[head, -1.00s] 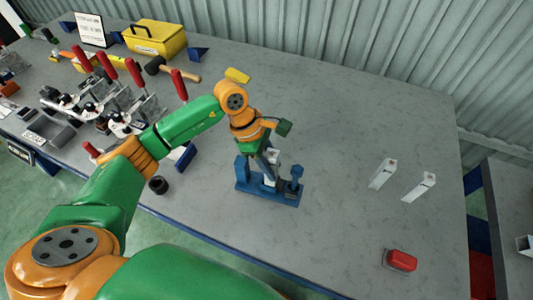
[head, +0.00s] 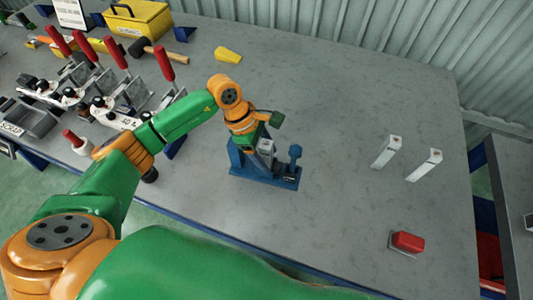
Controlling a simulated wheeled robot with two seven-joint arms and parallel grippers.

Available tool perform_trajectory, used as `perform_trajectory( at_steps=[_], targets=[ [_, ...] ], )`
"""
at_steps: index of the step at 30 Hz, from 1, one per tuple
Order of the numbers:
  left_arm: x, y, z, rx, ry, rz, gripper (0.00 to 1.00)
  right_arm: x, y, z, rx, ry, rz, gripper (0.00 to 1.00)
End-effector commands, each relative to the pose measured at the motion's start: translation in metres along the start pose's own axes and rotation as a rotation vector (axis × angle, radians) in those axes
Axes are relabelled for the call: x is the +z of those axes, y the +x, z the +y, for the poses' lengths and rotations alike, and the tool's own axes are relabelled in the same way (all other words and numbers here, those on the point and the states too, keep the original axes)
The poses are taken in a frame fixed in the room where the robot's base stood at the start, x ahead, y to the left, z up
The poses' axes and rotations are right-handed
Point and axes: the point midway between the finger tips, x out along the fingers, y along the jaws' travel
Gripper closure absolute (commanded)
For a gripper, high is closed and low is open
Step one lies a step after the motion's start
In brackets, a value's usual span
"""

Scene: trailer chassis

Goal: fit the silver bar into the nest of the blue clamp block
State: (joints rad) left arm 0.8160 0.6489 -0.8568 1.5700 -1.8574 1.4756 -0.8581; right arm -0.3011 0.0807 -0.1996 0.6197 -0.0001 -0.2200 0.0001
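The blue clamp block (head: 284,181) stands on the grey bench, with an upright post at each end. My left gripper (head: 259,156) points down over its middle and left part. A pale silver bar (head: 266,147) stands upright at the fingers, which appear shut on it. The bar's lower end is hidden between the fingers and the block, so I cannot tell whether it is seated in the nest. My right gripper is not in view.
A red button (head: 407,242) is near the front right. Toggle clamps with red handles (head: 115,52), a mallet (head: 158,52), and a yellow toolbox (head: 138,20) crowd the left. A yellow wedge (head: 228,55) lies behind.

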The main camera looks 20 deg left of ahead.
Motion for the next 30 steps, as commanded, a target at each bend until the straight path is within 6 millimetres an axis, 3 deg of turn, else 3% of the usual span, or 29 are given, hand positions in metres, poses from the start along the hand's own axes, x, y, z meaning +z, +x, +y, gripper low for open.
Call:
perform_trajectory(
  at_steps=[10, 22, 30],
  targets=[
    [0.001, -0.008, 0.001, 0.002, 0.0, 0.0, 0.33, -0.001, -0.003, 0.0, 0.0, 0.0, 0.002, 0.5],
    [0.001, -0.099, 0.001, 0.006, 0.001, 0.0, 0.33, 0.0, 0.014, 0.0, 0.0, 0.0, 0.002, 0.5],
    [0.001, -0.123, 0.0, -0.001, -0.001, 0.0, 0.33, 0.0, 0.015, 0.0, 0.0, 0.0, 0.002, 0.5]
  ],
)
